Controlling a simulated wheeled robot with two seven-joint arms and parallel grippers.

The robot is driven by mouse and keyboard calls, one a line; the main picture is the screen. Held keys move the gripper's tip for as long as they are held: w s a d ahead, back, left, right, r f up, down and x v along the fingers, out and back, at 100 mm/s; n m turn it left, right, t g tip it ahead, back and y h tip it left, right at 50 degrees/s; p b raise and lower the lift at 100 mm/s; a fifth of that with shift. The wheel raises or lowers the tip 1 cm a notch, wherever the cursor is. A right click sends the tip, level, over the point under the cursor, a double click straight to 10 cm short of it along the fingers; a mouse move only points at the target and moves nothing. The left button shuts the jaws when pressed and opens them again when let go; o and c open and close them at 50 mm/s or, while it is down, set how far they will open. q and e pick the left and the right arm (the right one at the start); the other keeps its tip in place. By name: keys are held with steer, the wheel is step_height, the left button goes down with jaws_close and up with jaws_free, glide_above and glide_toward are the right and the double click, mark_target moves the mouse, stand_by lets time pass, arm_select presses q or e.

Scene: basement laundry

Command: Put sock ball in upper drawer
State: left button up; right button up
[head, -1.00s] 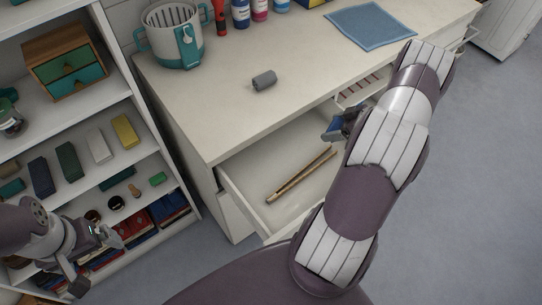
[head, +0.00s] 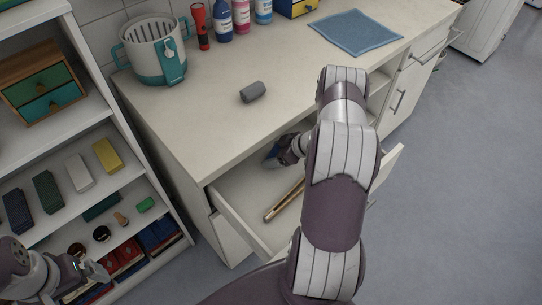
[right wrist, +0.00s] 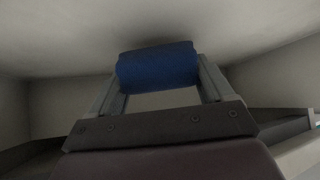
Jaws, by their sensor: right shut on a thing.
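The blue sock ball (right wrist: 158,68) is a short roll between the two fingers of my right gripper (right wrist: 160,85) in the right wrist view. Pale surfaces lie around and close beyond it. In the head view my right gripper (head: 272,156) is low by the counter's front edge, at the back left part of an open white drawer (head: 236,207); the sock ball is only a small dark blue patch there. I cannot tell whether it touches the drawer floor. My left gripper (head: 92,272) is at the lower left, in front of the shelf; its jaw opening is unclear.
A long wooden utensil (head: 284,202) lies in the open drawer. The counter (head: 310,75) overhangs the drawer's back. A grey roll (head: 253,92), a teal-and-white basket (head: 153,50) and a blue cloth (head: 355,32) are on top. A shelf (head: 120,185) stands at left.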

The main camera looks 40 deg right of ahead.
steer(key=shift+w+a+f, duration=0.55)
steer(key=shift+a+f, duration=0.05)
steer(key=shift+f, duration=0.15)
steer(key=shift+f, duration=0.2)
steer(key=o, duration=0.9)
steer(key=shift+o, duration=0.2)
steer(key=shift+r, duration=0.3)
steer(key=v, duration=1.2)
steer(key=shift+p, duration=0.4)
steer(key=shift+d, duration=0.1)
